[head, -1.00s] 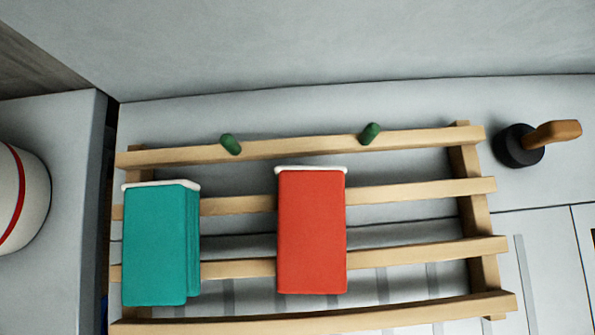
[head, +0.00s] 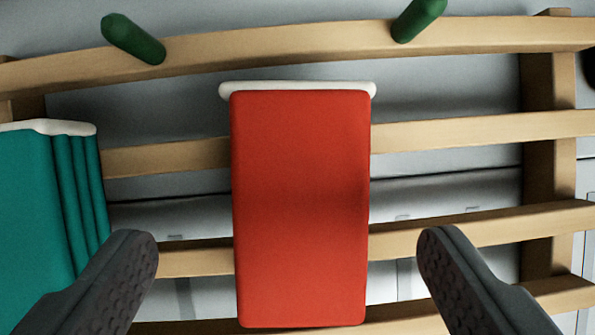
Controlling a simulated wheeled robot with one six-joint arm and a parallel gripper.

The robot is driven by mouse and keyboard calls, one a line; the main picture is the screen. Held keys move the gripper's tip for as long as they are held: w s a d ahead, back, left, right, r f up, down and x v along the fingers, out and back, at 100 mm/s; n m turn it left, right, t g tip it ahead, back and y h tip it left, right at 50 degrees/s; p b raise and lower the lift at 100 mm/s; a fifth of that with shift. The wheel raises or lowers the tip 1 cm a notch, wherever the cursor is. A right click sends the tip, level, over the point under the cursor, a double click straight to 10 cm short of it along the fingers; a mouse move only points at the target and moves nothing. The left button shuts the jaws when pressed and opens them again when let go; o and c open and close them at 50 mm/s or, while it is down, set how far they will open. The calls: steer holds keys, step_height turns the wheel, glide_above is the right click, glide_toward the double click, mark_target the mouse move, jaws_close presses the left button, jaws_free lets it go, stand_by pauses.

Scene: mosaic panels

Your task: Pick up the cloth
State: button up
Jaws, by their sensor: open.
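A red cloth (head: 302,210) with a white top edge hangs on the wooden rack in the middle of the view. A teal cloth (head: 35,215) with a white top edge and folds on its right side hangs to the left, partly cut off. My gripper (head: 288,250) is open and empty. Its two dark fingers stand apart, one on each side of the red cloth's lower half, with gaps between them and the cloth. The left finger overlaps the teal cloth's lower right in the picture. I cannot tell how far the fingertips are from the rack.
The wooden rack (head: 450,133) has several horizontal slats and an upright at the right. Two green pegs (head: 133,38) stick out from its top slat. A pale surface lies behind. The slats right of the red cloth are bare.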

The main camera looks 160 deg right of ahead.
mark_target(300, 219)
steer(key=shift+d+x, duration=0.1)
steer(key=shift+x, duration=1.2)
steer(key=shift+d+x, duration=0.15)
steer(key=shift+x, duration=1.15)
steer(key=shift+s+f, duration=0.1)
steer(key=shift+f, duration=0.15)
steer(key=c, duration=1)
steer(key=shift+c, duration=0.2)
step_height(300, 219, up, 19)
steer(key=shift+f, duration=0.25)
